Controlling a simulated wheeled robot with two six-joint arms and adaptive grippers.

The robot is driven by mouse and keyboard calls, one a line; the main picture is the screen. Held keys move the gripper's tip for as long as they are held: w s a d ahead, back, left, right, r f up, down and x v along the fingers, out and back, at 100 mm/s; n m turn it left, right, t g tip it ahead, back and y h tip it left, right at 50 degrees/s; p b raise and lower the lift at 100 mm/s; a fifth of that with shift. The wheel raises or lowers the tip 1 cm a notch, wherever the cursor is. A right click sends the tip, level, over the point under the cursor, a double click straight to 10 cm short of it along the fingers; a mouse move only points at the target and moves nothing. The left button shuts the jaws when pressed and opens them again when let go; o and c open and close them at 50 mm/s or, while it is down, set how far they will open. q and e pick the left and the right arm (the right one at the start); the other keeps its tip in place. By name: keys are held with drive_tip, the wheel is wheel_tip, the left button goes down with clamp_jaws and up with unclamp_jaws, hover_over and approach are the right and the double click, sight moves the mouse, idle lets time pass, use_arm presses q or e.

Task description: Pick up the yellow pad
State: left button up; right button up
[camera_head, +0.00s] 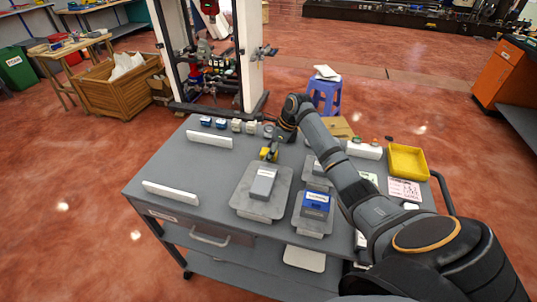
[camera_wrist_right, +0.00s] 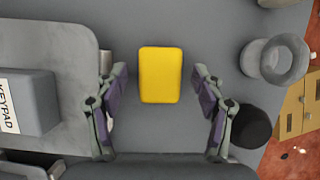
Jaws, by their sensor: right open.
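The yellow pad (camera_wrist_right: 161,75) lies flat on the grey table between the open fingers of my right gripper (camera_wrist_right: 161,85) in the right wrist view. There is a gap on both sides, and neither finger appears to touch it. In the head view my right gripper (camera_head: 273,149) points down at the table, and a bit of the yellow pad (camera_head: 267,154) shows by its fingers. My left gripper is not in view.
A grey tray (camera_wrist_right: 75,35) with a block labelled KEYPAD (camera_wrist_right: 25,105) is close left of the gripper. A grey ring-shaped part (camera_wrist_right: 274,62) and a dark round part (camera_wrist_right: 250,127) are at the right. A yellow bin (camera_head: 407,160) stands at the table's right.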

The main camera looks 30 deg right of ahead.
drive_tip(key=shift+s, duration=0.1)
drive_tip(key=c, duration=1)
drive_tip(key=shift+c, duration=0.2)
